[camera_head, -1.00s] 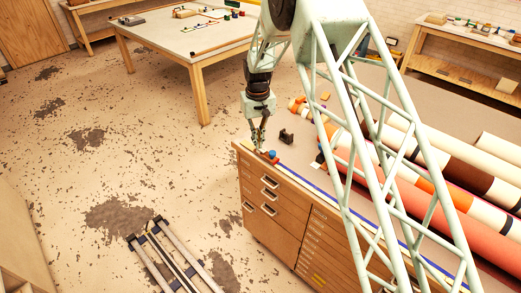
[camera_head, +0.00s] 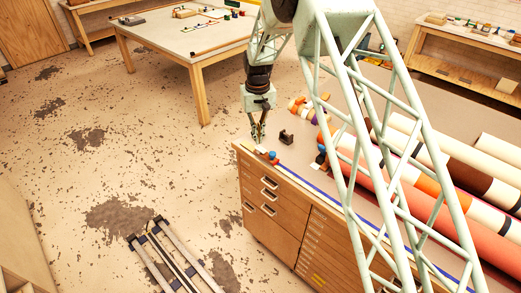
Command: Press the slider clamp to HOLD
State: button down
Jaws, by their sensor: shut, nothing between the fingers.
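A small red-orange fitting with a blue knob (camera_head: 272,155) sits at the near left corner of the cabinet top, with a white patch (camera_head: 261,149) beside it. It looks like the slider clamp, but it is too small to read any HOLD marking or its setting. My gripper (camera_head: 258,140) points down just above and slightly left of the blue knob, with a small gap. Its fingers are shut and hold nothing.
A dark bracket (camera_head: 286,137) stands close to the right of my gripper. Long striped foil rolls (camera_head: 455,180) fill the right of the cabinet top (camera_head: 349,212). A blue strip (camera_head: 318,190) runs along the front edge. Open floor lies to the left.

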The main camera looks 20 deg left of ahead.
aim_at(259, 147)
jog(key=shift+r+p, duration=0.45)
jog(key=shift+r, duration=1.35)
jog(key=shift+d+r, duration=0.2)
jog(key=shift+r, duration=0.05)
jog(key=s+d+r+m+t+b, duration=0.1)
jog(key=s+d+r+b, duration=0.25)
jog(key=d+r, duration=0.75)
jog(key=s+d+r+m+b, duration=0.15)
jog(key=s+d+r, duration=0.35)
jog(key=d+r, duration=0.6)
jog(key=s+d+r+m+t+b, duration=0.15)
jog(key=s+d+r+b, duration=0.4)
jog(key=s+d, duration=0.85)
jog(key=s+d+f+m+b, duration=0.1)
jog(key=s+d, duration=0.3)
jog(key=s, duration=0.6)
jog(key=s+d+f+m+t+b, duration=0.1)
jog(key=s+d, duration=0.3)
jog(key=s, duration=0.6)
jog(key=s+d+f+m+b, duration=0.1)
jog(key=s+d, duration=0.4)
jog(key=s, duration=0.6)
jog(key=shift+f+b, duration=0.75)
jog(key=shift+b, duration=0.2)
